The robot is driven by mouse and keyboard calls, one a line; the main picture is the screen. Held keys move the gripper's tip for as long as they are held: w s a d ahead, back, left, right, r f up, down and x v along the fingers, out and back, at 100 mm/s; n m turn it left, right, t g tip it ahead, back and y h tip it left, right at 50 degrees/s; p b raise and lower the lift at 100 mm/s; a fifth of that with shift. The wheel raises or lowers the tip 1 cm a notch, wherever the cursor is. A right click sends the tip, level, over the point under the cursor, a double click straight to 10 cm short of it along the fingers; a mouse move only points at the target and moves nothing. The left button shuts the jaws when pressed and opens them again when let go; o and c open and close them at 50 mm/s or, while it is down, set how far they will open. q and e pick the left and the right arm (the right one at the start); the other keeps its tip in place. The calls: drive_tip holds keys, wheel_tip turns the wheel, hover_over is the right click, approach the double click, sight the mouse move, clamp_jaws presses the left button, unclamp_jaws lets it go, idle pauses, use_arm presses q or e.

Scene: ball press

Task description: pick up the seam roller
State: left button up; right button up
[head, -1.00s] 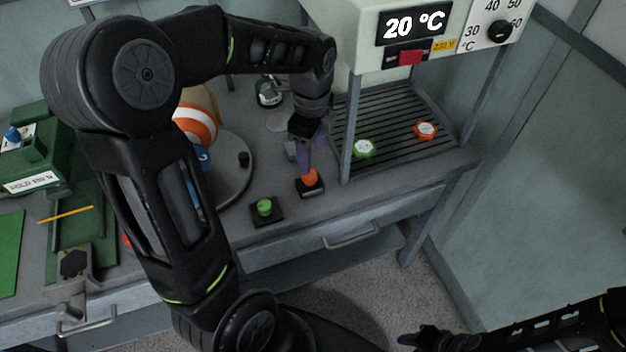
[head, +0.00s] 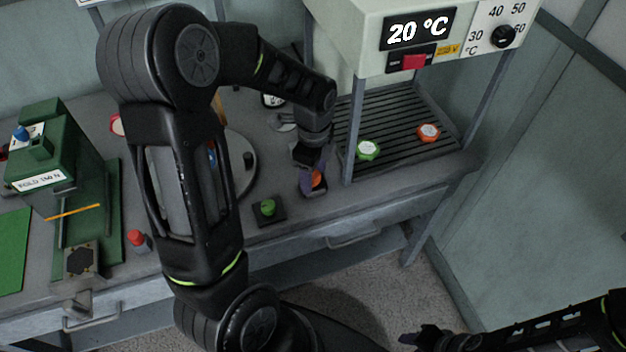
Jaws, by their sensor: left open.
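I cannot make out for certain which thing is the seam roller. A small orange piece (head: 317,178) on a dark square base is near the bench's front edge, partly hidden by my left gripper. My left gripper (head: 313,182) is open and low, with its purplish fingers beside the orange piece; I cannot tell whether they touch it. A similar green piece (head: 267,207) sits on a black square base to the left, clear of the gripper. My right gripper (head: 428,339) is dark at the bottom edge, away from the bench; its jaws are unclear.
A slatted shelf (head: 390,155) bears a green-rimmed disc (head: 368,150) and an orange-rimmed disc (head: 428,133) under a box reading 20 °C (head: 455,40). Its front post (head: 352,130) stands close right of my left gripper. A green press (head: 45,160) is at left. My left arm hides much of the round plate (head: 243,175).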

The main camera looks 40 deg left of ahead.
use_arm(q)
drive_tip(key=shift+f, duration=0.2)
drive_tip(key=shift+c, duration=0.3)
clamp_jaws()
idle(0.6)
